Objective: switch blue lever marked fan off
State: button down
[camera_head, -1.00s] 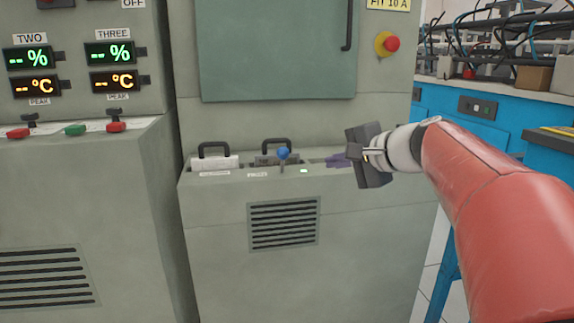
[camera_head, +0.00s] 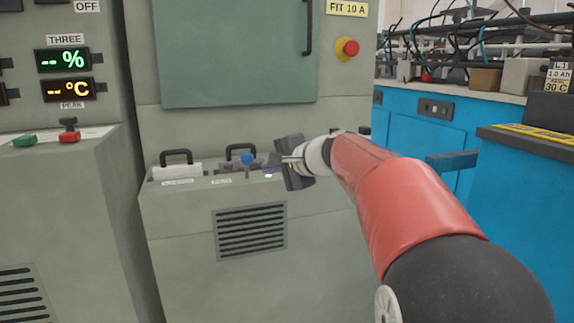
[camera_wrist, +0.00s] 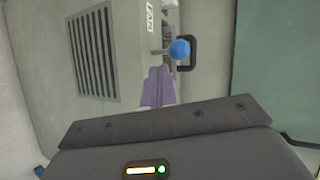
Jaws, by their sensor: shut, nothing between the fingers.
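The blue-knobbed lever (camera_head: 246,159) stands on the ledge of the grey cabinet, in front of a dark handle. In the wrist view its blue ball (camera_wrist: 179,49) is close ahead of my fingers, next to a white label (camera_wrist: 133,15) that reads FAN. My gripper (camera_head: 268,164) is shut and empty, just right of the lever in the head view. Its purple fingers (camera_wrist: 157,88) point toward the lever with a small gap showing in the wrist view. The dark gripper body hides part of the ledge.
Two black handles, one on a white block (camera_head: 177,172), rise behind the ledge. A vent grille (camera_head: 250,231) is on the cabinet front below. A red emergency button (camera_head: 351,47) is above right. A blue bench (camera_head: 460,125) stands at the right.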

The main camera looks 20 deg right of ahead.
aim_at(251, 159)
jog(key=shift+w+a+r+p, duration=0.15)
jog(key=shift+w+a, duration=0.15)
jog(key=shift+w, duration=0.3)
jog(key=shift+w+a+r+p, duration=0.1)
jog(key=shift+w+a, duration=0.25)
jog(key=shift+w, duration=0.25)
jog(key=shift+w+a+r+p, duration=0.15)
jog(key=shift+w+a, duration=0.15)
jog(key=shift+w, duration=0.3)
jog(key=shift+w+r+p, duration=0.15)
jog(key=shift+r+p, duration=0.2)
jog(key=shift+p, duration=0.7)
jog(key=shift+f+g, duration=0.1)
jog(key=shift+g, duration=0.2)
